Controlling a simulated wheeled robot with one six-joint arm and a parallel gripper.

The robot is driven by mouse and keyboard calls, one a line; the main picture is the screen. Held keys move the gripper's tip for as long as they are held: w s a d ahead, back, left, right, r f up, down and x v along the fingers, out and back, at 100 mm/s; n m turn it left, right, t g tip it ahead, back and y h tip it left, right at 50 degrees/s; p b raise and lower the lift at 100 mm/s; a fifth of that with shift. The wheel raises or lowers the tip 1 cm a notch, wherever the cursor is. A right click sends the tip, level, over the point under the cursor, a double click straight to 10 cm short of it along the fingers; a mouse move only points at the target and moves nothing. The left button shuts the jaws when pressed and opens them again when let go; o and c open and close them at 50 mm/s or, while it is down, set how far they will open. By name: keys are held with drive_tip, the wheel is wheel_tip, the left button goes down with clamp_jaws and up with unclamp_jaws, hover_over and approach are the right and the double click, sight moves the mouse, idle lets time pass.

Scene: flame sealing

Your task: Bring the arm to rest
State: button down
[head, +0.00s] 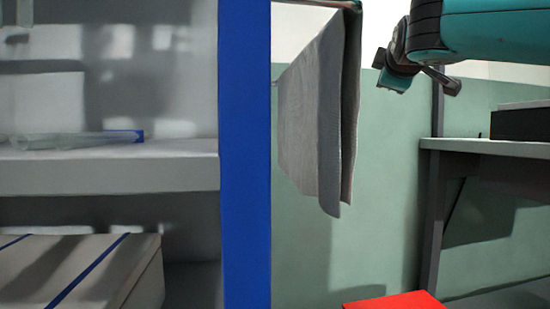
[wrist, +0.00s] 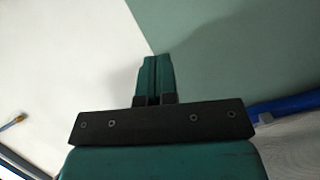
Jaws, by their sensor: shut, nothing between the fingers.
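My gripper (head: 394,82) is at the upper right of the head view, at the end of my teal arm, in front of the white and green wall. It is apart from the grey hanging cloth (head: 318,115) to its left. In the wrist view, my gripper (wrist: 158,72) has its two teal fingers pressed together, with nothing between them. Part of my arm is cut off by the top and right edges of the head view.
A blue post (head: 245,150) stands left of the cloth. A shelf (head: 110,172) at left carries a clear item; a box (head: 85,270) sits below. A red surface (head: 395,301) shows below. Open space lies under my gripper.

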drive_tip(key=s+a+f+m+g+y+p, duration=0.1)
drive_tip(key=s+a+f+g+y+p, duration=0.25)
drive_tip(key=s+f, duration=0.5)
drive_tip(key=s+a+f+m+g+y+p, duration=0.1)
drive_tip(key=s+a+f+g+y, duration=0.35)
drive_tip(key=f, duration=0.65)
drive_tip(key=s+a+f+m+g+p, duration=0.15)
drive_tip(key=s+f+g, duration=0.35)
drive_tip(key=s, duration=0.8)
drive_tip(key=s+a+f+m+g+p, duration=0.1)
drive_tip(key=s+f+g+p, duration=0.3)
drive_tip(key=s, duration=0.8)
wheel_tip(320, 180, up, 36)
drive_tip(key=w+p, duration=0.1)
drive_tip(key=p, duration=3.5)
drive_tip(key=shift+d, duration=0.15)
drive_tip(key=shift+d, duration=0.1)
